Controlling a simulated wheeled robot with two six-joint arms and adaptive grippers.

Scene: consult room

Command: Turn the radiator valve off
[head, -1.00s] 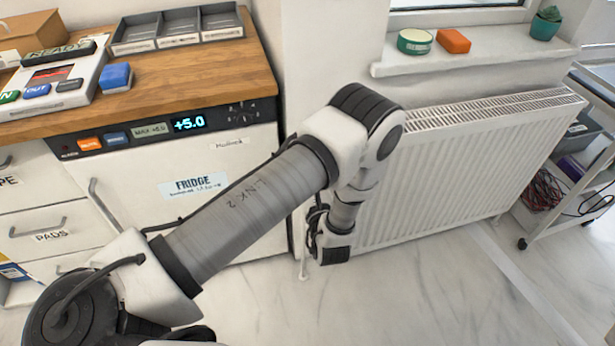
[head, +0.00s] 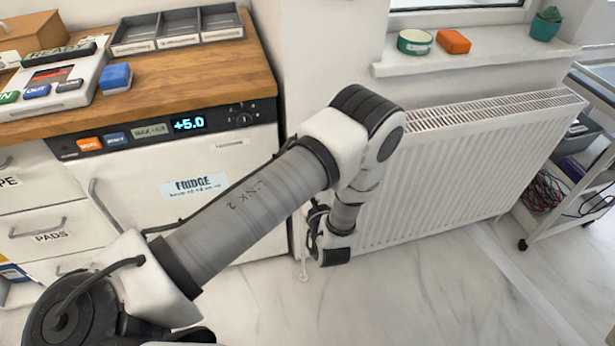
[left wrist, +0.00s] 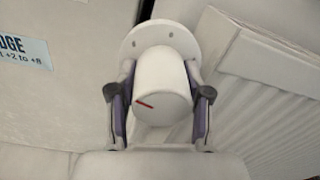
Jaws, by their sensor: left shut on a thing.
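The radiator valve's round white knob (left wrist: 165,78) fills the middle of the left wrist view, with a short red mark on its face at the lower left. A pale round plate (left wrist: 160,36) shows behind it. My left gripper (left wrist: 162,100) is shut on the knob, one dark finger on each side. In the head view my left gripper (head: 314,232) is low at the left end of the white radiator (head: 440,180). The knob is hidden there behind my arm and gripper. My right gripper is in neither view.
The fridge (head: 196,200) and wooden counter (head: 190,85) stand left of the radiator. A trolley (head: 580,170) stands at right. The floor in front is clear.

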